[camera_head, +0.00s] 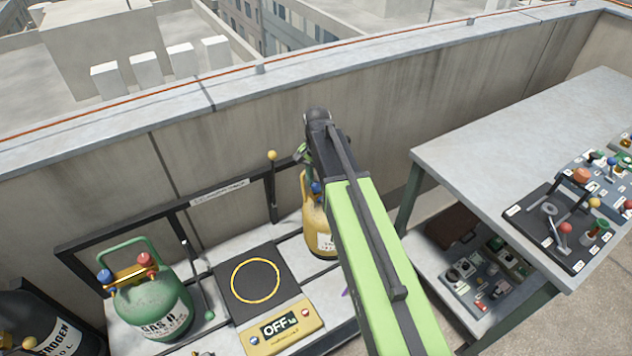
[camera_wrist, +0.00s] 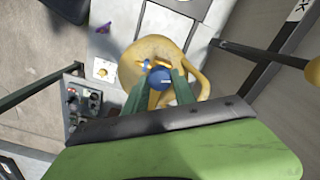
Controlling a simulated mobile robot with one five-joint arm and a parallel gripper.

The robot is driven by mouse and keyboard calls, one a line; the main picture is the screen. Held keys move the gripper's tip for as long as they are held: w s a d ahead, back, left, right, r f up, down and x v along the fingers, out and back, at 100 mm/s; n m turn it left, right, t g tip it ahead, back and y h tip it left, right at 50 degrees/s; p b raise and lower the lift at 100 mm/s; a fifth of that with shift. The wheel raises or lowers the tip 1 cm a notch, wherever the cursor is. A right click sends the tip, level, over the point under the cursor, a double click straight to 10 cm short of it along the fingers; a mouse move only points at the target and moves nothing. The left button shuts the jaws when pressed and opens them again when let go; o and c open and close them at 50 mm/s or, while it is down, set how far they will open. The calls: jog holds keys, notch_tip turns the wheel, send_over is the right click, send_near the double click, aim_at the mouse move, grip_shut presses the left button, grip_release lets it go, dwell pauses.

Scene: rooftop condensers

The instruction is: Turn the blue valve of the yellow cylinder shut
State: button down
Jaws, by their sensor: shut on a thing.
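The yellow cylinder (camera_head: 319,238) stands on the pale bench by the wall, partly hidden behind my green arm. In the wrist view the cylinder (camera_wrist: 142,50) is seen from above with its curved yellow handle. Its blue valve (camera_wrist: 158,79) sits at the top. In the head view a little of the blue valve (camera_head: 316,187) shows beside my arm. My gripper (camera_wrist: 158,80) has its two green fingers on either side of the blue valve and is shut on it. The lower part of the valve is hidden between the fingers.
A green cylinder (camera_head: 152,304) with red and blue valves stands at the left. A scale with a yellow ring (camera_head: 256,281) and an OFF display lies between the cylinders. A black rack post with a yellow knob (camera_head: 272,156) stands close by. A grey table (camera_head: 500,150) is at the right.

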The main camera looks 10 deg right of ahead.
aim_at(317, 184)
jog(key=shift+s+m, duration=0.15)
jog(key=shift+m, duration=1.45)
jog(key=c, duration=1)
grip_release()
jog(key=shift+c, duration=0.2)
notch_tip(317, 184, up, 17)
jog(key=p, duration=1.7)
jog(key=shift+r, duration=0.2)
